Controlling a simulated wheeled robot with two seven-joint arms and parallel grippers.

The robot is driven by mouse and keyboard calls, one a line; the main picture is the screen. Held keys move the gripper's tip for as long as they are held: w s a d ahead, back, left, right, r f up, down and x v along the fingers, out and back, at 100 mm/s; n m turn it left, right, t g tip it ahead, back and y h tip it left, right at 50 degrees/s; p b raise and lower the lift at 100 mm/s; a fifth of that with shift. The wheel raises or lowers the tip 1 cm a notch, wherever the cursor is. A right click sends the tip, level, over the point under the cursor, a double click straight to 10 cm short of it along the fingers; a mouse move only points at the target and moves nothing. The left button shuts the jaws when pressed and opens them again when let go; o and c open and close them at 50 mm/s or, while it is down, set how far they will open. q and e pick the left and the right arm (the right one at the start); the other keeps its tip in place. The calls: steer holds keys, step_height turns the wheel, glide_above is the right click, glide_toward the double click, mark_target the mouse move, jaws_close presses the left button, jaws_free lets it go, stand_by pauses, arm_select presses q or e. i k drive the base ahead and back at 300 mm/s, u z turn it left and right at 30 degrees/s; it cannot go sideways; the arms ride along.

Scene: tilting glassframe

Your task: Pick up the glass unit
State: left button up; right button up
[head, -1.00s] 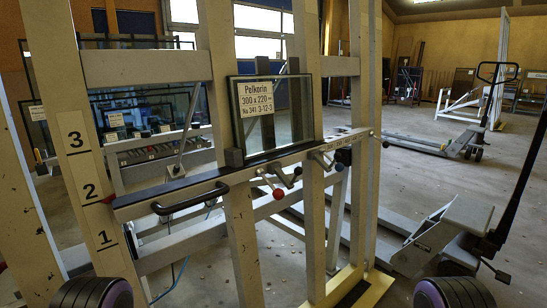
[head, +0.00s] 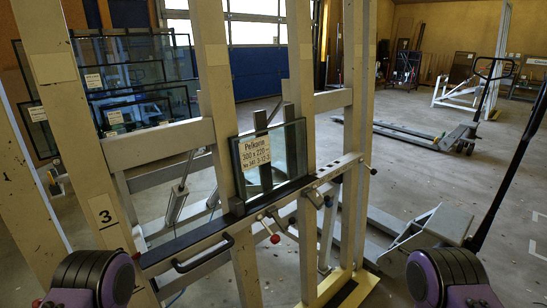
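The glass unit (head: 292,150) is a small, dark-edged pane with a paper label (head: 254,152) reading "Pelkorin 300 x 220". It stands on the ledge rail (head: 205,238) of the tilting frame, leaning back against the frame's cream uprights (head: 217,90). Neither gripper shows in the head view. Only rounded purple-and-black parts of my arms show at the bottom left and bottom right, in front of the frame and apart from the glass unit.
A black handle (head: 203,255) and levers with red (head: 275,238) and blue knobs stick out from the rail. A grey pallet truck (head: 440,225) stands close on the right, another farther back. Large panes (head: 140,80) stand behind on the left. Open floor lies at the back right.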

mark_target(268, 160)
steer(key=z, duration=1.85)
steer(key=i, duration=1.65)
steer(key=u, duration=2.85)
